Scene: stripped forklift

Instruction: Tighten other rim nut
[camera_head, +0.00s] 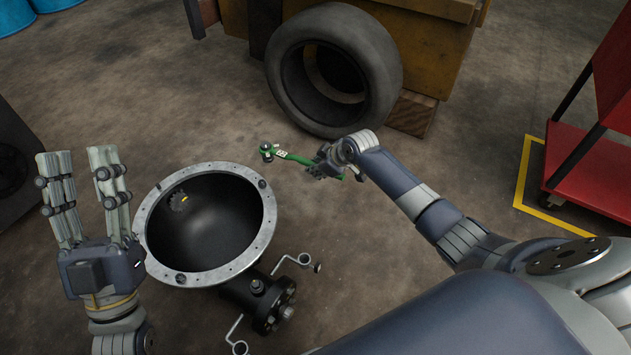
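A black bowl-shaped housing (215,235) with a grey metal rim (262,236) stands open upward at centre left. One dark nut (262,184) sits on the rim at the upper right and another (181,278) at the lower left. My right gripper (322,165) is shut on a green-handled wrench (295,157). The wrench head points left, beyond the rim's upper right edge, and appears apart from it. My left gripper (79,158) is left of the rim, fingers up and spread, empty.
A large tyre (378,75) leans against a yellow body (430,30) behind the wrench. A red cart (600,175) stands at right inside a yellow floor line. A black flanged pipe (262,300) with metal handles extends below the housing.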

